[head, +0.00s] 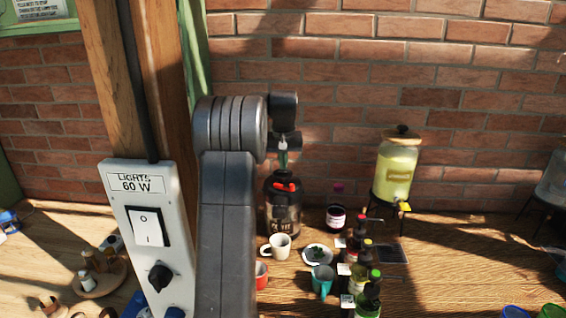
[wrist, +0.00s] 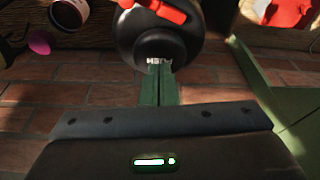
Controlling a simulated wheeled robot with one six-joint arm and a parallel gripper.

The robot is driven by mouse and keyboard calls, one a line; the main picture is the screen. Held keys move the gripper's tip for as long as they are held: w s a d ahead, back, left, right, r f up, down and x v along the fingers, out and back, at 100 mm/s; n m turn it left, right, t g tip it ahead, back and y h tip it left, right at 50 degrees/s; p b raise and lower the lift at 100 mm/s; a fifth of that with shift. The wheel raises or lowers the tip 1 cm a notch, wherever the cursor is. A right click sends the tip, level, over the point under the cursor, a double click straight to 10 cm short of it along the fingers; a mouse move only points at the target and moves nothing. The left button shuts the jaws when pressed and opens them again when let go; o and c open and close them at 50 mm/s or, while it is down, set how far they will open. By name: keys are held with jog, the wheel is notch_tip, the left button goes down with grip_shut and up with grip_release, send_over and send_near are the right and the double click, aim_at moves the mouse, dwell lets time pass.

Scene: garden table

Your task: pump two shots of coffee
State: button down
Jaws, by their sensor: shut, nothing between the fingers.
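The coffee pump pot (head: 283,215) is a dark, rounded dispenser with a red part near its top, standing on the table by the brick wall. In the wrist view its dark body (wrist: 160,47) and red lever (wrist: 158,10) show, with partly hidden lettering on the top. My gripper (head: 283,164) is above the pot in the head view, pointing down. Its green fingers (wrist: 160,70) are shut together and empty, and overlap the pot's top in the wrist view. I cannot tell whether they touch it. A white cup (head: 279,246) stands in front of the pot.
A dark bottle with a pink cap (head: 336,215) stands right of the pot. A small plate (head: 318,254), teal mug (head: 322,281), red mug (head: 262,274) and several bottles stand nearby. A yellow drink dispenser (head: 396,172) is farther right. A wooden post with a switch panel (head: 149,235) is left.

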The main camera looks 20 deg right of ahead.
aim_at(283, 173)
jog(key=shift+s+b+x, duration=0.25)
jog(key=shift+b+x, duration=0.3)
jog(key=shift+x, duration=0.6)
dwell(0.8)
jog(key=shift+w+p+v, duration=0.25)
jog(key=shift+p+v, duration=0.3)
jog(key=shift+v, duration=0.5)
jog(key=shift+s+b+x, duration=0.25)
jog(key=shift+b+x, duration=0.4)
jog(key=shift+x, duration=0.55)
jog(key=shift+s+a, duration=0.1)
dwell(0.8)
jog(key=shift+w+p+v, duration=0.25)
jog(key=shift+p+v, duration=0.4)
jog(key=shift+v, duration=0.5)
jog(key=shift+r, duration=0.1)
jog(key=w+v, duration=0.1)
jog(key=v, duration=0.5)
jog(key=shift+w+d, duration=0.25)
jog(key=shift+d, duration=0.05)
jog(key=shift+r, duration=0.1)
